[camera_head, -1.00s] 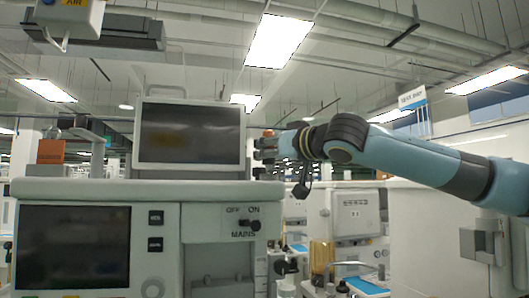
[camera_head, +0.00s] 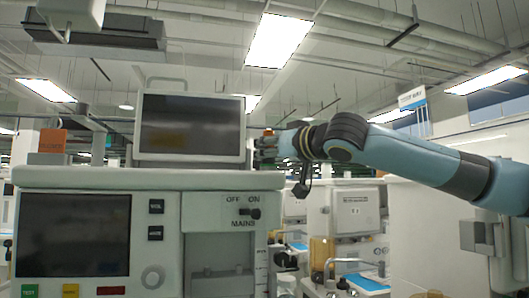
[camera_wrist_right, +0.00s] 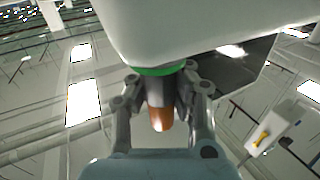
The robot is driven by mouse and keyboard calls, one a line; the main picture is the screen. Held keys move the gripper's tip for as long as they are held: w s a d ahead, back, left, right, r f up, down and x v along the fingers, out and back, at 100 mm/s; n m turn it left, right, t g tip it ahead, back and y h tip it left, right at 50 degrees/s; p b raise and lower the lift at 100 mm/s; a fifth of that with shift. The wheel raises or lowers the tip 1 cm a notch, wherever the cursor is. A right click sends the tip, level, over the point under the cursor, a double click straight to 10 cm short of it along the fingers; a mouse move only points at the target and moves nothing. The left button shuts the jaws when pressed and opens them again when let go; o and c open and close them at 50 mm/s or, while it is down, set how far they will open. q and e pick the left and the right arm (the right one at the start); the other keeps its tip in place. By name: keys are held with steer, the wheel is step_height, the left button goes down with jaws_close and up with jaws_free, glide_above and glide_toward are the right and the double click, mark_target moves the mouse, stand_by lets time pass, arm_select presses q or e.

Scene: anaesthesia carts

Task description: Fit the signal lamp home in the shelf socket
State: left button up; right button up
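The signal lamp (camera_wrist_right: 160,114) has an orange end and a grey body and lies between the fingers of my right gripper (camera_wrist_right: 162,88) in the right wrist view. The fingers appear closed on its sides. A green ring (camera_wrist_right: 150,71) shows at its far end, against the edge of a large pale housing (camera_wrist_right: 190,25). I cannot tell whether they touch. In the head view my right gripper (camera_head: 268,147) is beside the right edge of the monitor, with a small orange-red spot at its top. The shelf socket cannot be made out. My left gripper is out of view.
A pale cart (camera_head: 210,181) with a dark screen and MAINS switch fills the lower left. A monitor (camera_head: 191,127) stands on its top. A box hangs at upper left (camera_head: 75,10). Other equipment (camera_head: 355,212) stands behind, right of the cart.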

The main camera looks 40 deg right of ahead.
steer(key=o, duration=0.7)
steer(key=shift+r, duration=0.1)
step_height(320, 180, up, 10)
steer(key=shift+f, duration=0.15)
stand_by(0.7)
